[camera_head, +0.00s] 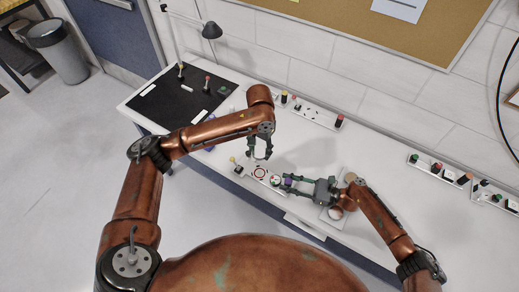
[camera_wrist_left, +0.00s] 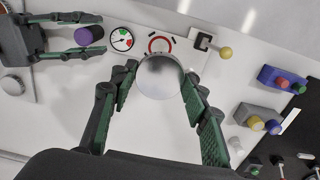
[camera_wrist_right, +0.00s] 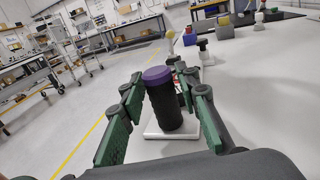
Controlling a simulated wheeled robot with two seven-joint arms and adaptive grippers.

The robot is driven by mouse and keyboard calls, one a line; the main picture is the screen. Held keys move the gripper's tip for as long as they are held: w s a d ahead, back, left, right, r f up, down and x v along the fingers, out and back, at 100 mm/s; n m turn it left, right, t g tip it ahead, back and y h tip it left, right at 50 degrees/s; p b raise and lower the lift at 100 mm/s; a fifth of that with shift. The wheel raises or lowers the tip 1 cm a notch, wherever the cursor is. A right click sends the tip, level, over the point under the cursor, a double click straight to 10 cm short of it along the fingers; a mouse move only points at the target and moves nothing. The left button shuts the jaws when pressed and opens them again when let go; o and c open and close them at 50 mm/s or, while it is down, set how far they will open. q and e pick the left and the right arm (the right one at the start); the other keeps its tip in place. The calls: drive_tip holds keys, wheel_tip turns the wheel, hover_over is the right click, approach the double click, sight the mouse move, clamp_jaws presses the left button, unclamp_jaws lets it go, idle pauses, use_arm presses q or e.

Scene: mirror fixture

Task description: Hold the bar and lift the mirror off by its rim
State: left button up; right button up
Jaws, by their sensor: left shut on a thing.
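The round, greyish mirror (camera_wrist_left: 160,78) sits between the fingertips of my left gripper (camera_wrist_left: 158,75), which is shut on its rim. In the head view my left gripper (camera_head: 259,150) points down over the fixture board. The mirror partly covers a red ring mark (camera_wrist_left: 159,43) in the left wrist view; I cannot tell whether it touches anything beneath. The bar (camera_wrist_right: 165,103) is an upright black cylinder with a purple top on a white base (camera_wrist_right: 172,132). My right gripper (camera_wrist_right: 163,85) has one finger on each side of it and looks open, with small gaps.
A dial gauge (camera_wrist_left: 122,40) and a yellow knob (camera_wrist_left: 225,53) lie near the red ring. A black mat (camera_head: 180,97) with upright pegs is at the table's far left.

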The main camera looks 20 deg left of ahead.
drive_tip(key=shift+o, duration=1.1)
drive_tip(key=d, duration=1.2)
drive_tip(key=shift+s, duration=0.25)
